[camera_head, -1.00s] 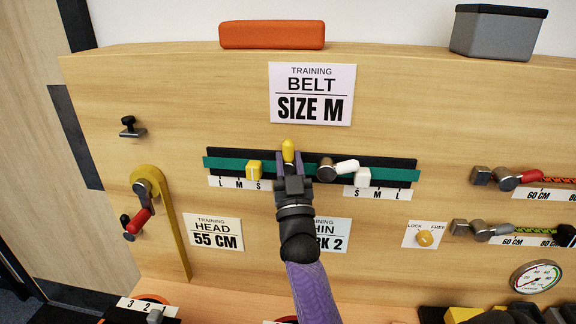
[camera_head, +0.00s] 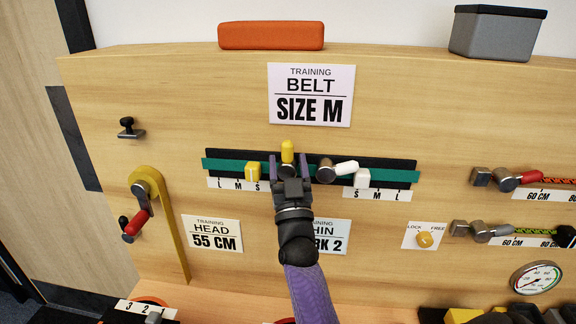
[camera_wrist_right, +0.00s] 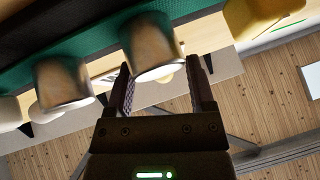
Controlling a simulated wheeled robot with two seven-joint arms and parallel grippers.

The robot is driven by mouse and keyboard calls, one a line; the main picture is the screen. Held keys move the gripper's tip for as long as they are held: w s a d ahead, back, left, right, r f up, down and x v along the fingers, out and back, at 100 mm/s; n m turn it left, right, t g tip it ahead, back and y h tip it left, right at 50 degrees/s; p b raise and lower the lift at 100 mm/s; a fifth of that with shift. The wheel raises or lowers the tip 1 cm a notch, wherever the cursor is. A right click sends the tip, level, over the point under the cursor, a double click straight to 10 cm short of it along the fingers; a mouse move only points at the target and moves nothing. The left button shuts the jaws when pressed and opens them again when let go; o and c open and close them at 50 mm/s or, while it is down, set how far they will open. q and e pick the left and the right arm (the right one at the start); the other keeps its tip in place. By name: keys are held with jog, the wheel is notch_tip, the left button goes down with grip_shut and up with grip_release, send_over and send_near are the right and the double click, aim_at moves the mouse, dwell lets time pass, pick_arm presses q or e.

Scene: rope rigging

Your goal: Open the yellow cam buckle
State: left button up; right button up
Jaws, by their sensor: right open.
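The yellow cam buckle's lever (camera_head: 287,151) stands upright on the green strap (camera_head: 226,165), below the SIZE M sign. My right gripper (camera_head: 287,161) comes up from below with its fingers open around the lower part of this buckle and hides most of its body. In the right wrist view, the open fingers (camera_wrist_right: 162,88) stand on either side of the buckle's metal barrel (camera_wrist_right: 152,48); whether they touch it I cannot tell. My left gripper is not in view.
A second buckle with a white lever (camera_head: 346,167) sits close to the right on the strap. A yellow block (camera_head: 252,171) is at the left and a white block (camera_head: 362,178) at the right. A yellow knob (camera_head: 425,239) is lower right.

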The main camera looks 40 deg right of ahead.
jog(key=b+v, duration=0.1)
jog(key=v, duration=0.9)
